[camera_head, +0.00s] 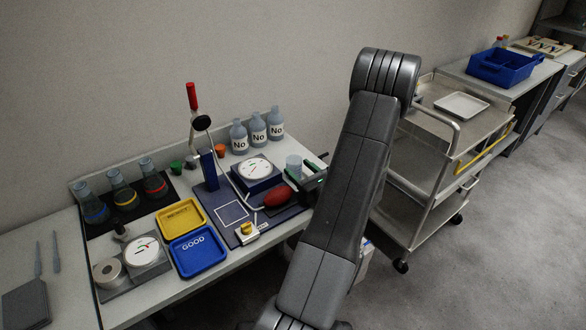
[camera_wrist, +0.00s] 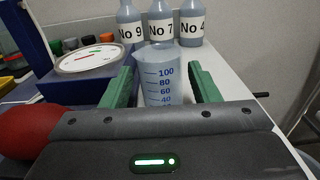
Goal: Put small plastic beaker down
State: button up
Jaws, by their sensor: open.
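The small plastic beaker (camera_wrist: 160,76) is translucent with volume marks up to 100. In the wrist view it stands upright between my two green fingers. It also shows in the head view (camera_head: 294,165), at the right end of the workbench, beside the blue dial device. My gripper (camera_wrist: 162,88) is open, with a visible gap between the beaker and the right finger. The left finger looks closer to the beaker, and I cannot tell whether it touches. In the head view my gripper (camera_head: 312,178) is partly hidden by my arm. The beaker's base is hidden in both views.
Bottles marked "No" (camera_head: 258,130) stand behind the beaker. The dial device (camera_head: 254,174) and a red bulb (camera_head: 278,197) are close on the left. Yellow (camera_head: 181,217) and blue (camera_head: 198,252) trays lie farther left. A metal cart (camera_head: 425,185) stands right of the bench.

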aim_at(290, 161)
jog(key=p+x, duration=0.1)
jog(key=x, duration=0.4)
jog(key=shift+w+a+p, duration=0.1)
jog(key=shift+w+p, duration=0.05)
jog(key=shift+p, duration=0.25)
jog(key=c, duration=0.8)
